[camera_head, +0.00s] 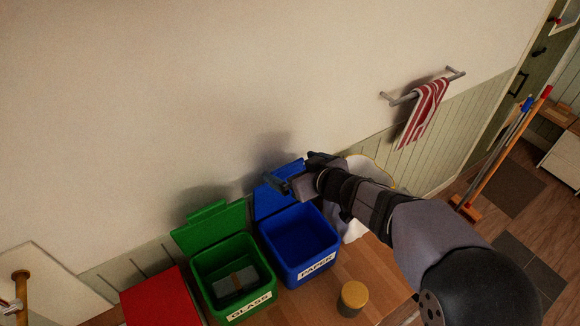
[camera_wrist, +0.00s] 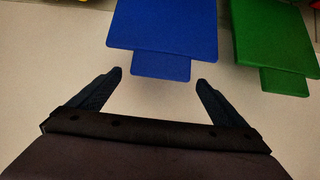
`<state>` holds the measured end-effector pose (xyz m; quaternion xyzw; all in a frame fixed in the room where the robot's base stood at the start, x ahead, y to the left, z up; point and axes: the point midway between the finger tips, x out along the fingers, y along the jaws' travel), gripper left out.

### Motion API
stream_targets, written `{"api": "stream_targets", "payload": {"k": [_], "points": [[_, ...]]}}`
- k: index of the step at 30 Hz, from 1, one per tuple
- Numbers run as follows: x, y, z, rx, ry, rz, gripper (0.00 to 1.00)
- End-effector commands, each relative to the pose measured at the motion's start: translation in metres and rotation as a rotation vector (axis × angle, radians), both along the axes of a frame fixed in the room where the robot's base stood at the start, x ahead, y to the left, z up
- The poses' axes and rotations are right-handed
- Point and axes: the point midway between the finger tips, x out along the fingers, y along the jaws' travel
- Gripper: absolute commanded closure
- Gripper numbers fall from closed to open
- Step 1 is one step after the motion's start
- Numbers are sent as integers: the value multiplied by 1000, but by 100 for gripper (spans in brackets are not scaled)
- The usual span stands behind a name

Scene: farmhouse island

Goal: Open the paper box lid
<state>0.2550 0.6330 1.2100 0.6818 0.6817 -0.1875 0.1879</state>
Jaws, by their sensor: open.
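The blue box (camera_head: 301,245) labelled PAPER stands on the wooden surface, its mouth uncovered and its inside looking empty. Its blue lid (camera_head: 268,203) is raised, tilted back on the wall side. In the wrist view the blue lid (camera_wrist: 163,27) with its tab lies just beyond the fingertips. My gripper (camera_head: 279,184) is at the upper part of the lid and hides some of it. In the wrist view my gripper (camera_wrist: 160,80) is open, with nothing between its fingers. I cannot tell whether a finger touches the lid.
A green GLASS box (camera_head: 258,293) stands left of the blue one, its lid (camera_head: 211,226) raised. A red box (camera_head: 160,300) is farther left. A yellow-topped jar (camera_head: 354,295) stands in front. A striped towel (camera_head: 424,112) hangs on the wall, and the wall is close behind the lids.

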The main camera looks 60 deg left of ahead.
Motion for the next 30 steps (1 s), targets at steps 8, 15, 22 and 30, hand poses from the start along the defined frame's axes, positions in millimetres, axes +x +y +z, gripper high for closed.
{"api": "stream_targets", "payload": {"k": [8,15,22,30], "points": [[0,-29,18,4,-2,1,3],[0,-43,27,3,-3,2,3],[0,-46,28,2,-2,2,3],[0,-45,28,3,-2,2,3]]}}
